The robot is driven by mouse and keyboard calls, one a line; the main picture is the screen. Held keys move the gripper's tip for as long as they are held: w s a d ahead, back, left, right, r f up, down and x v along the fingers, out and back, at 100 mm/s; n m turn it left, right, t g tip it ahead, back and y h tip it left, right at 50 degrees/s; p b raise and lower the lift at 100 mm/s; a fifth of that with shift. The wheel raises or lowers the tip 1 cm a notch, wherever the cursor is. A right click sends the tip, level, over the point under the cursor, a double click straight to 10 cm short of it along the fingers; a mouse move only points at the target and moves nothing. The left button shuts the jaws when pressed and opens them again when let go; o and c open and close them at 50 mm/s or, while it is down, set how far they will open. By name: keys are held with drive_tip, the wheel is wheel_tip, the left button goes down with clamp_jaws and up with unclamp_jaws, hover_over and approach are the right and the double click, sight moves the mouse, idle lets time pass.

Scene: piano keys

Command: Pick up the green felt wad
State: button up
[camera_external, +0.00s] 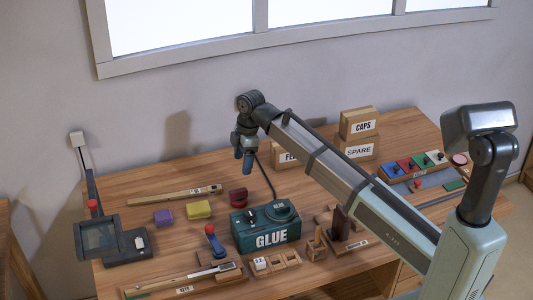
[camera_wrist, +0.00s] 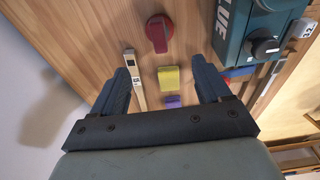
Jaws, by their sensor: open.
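I cannot tell for sure which thing is the green felt wad. A small flat green piece (camera_external: 454,185) lies at the right end of the bench, and a green block (camera_external: 421,160) sits in a tray there. Nearer my gripper are a yellow block (camera_external: 198,210), a purple block (camera_external: 163,217) and a dark red rounded piece (camera_external: 239,197). My gripper (camera_external: 243,164) is open, empty and pointing down above the bench, behind the glue box. In the wrist view, the yellow block (camera_wrist: 168,78) and purple block (camera_wrist: 173,101) show between the fingers (camera_wrist: 164,80), well below them.
The teal GLUE box (camera_external: 266,234) with a cable stands in front of my gripper. A wooden key stick (camera_external: 175,195) lies to the left. CAPS (camera_external: 360,123) and SPARE (camera_external: 360,151) boxes stand behind the arm.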

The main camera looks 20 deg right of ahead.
drive_tip(key=w+d+m, duration=0.2)
drive_tip(key=d+m, duration=0.6)
drive_tip(key=d, duration=2.1)
drive_tip(key=s+f+m, duration=0.1)
drive_tip(key=f+m, duration=0.2)
drive_tip(key=m, duration=0.7)
drive_tip(key=s+d+f+m+h, duration=0.1)
drive_tip(key=f+m, duration=0.2)
drive_tip(key=m, duration=0.7)
drive_tip(key=s+d+f+m, duration=0.1)
drive_tip(key=f+m, duration=0.3)
drive_tip(key=m, duration=0.6)
drive_tip(key=shift+s+d+m+h, duration=0.3)
drive_tip(key=shift+s+h, duration=0.1)
drive_tip(key=shift+s, duration=0.15)
drive_tip(key=shift+d+f, duration=0.15)
drive_tip(key=shift+f, duration=2.6)
